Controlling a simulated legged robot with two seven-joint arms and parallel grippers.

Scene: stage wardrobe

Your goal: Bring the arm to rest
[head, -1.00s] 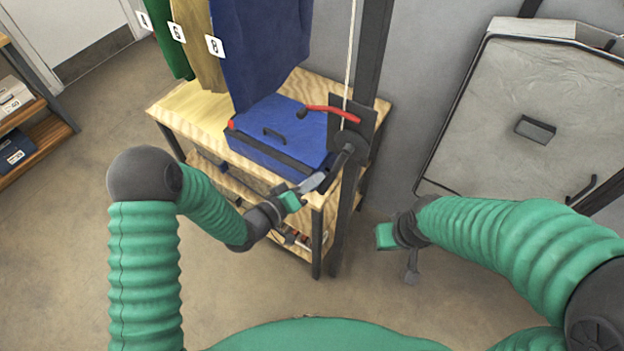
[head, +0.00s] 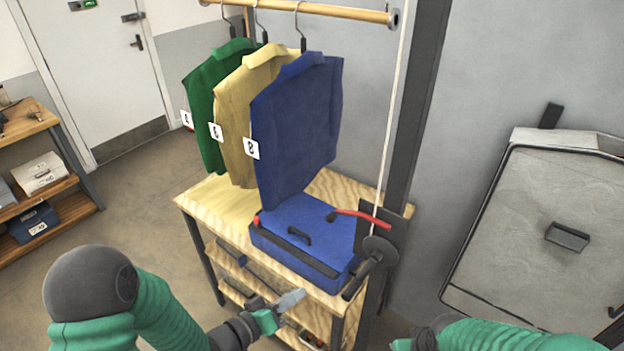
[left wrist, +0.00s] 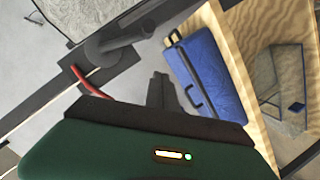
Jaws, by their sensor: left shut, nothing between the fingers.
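My left gripper (head: 293,299) is shut and empty. In the head view it is beside the wooden table's front edge, left of the black crank handle (head: 356,283) and apart from it. In the left wrist view its dark fingers (left wrist: 160,88) are together, with the crank (left wrist: 115,42) beyond them to the upper left. My right gripper (head: 401,345) barely shows at the bottom edge of the head view; its fingers are cut off.
The crank and a red lever (head: 362,216) sit on a dark post (head: 412,110) with a rope. A blue case (head: 310,245) lies on the wooden table (head: 212,205). Green, tan and blue garments (head: 295,135) hang from a rail (head: 320,10). A grey panelled case (head: 530,230) stands right.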

